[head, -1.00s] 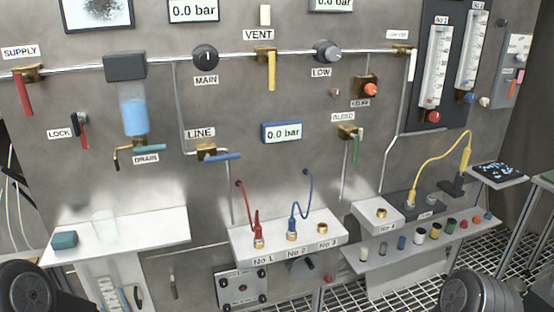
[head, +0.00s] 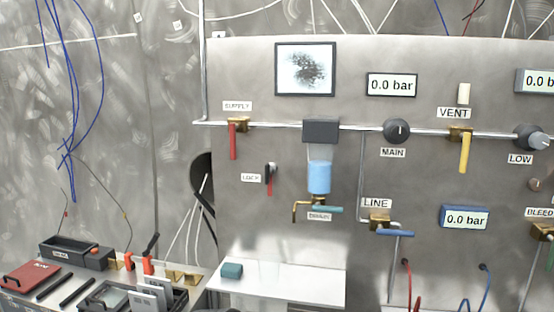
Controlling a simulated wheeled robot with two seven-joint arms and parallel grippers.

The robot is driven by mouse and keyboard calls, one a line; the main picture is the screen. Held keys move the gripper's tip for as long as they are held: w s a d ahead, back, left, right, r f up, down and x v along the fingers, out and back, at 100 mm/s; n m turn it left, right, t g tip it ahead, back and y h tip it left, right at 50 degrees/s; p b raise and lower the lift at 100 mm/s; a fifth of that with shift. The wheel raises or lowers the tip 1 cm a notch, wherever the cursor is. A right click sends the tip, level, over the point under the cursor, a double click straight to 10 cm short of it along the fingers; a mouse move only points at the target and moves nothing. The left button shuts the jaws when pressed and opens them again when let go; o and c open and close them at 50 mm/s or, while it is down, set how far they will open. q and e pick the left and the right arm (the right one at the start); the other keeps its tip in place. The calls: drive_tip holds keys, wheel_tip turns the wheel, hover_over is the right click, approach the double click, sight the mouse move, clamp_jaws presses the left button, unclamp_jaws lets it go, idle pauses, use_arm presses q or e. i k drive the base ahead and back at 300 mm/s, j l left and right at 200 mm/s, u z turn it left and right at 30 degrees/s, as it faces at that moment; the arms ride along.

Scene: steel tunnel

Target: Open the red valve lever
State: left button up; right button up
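The red valve lever (head: 233,142) hangs straight down from the brass supply valve (head: 238,124) at the left end of the horizontal pipe. The label SUPPLY (head: 238,105) is above it. A smaller red handle marked LOCK (head: 269,183) sits below and to the right, also pointing down. Neither of my grippers shows in the head view now, and nothing covers the lever.
The panel also carries a yellow VENT lever (head: 465,152), a blue LINE lever (head: 395,233) and a teal DRAIN lever (head: 327,209). A white shelf (head: 290,286) with a teal block (head: 232,271) juts out below. A cluttered bench (head: 60,295) stands at lower left.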

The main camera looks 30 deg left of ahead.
sight(233, 126)
drive_tip(key=u, duration=1.2)
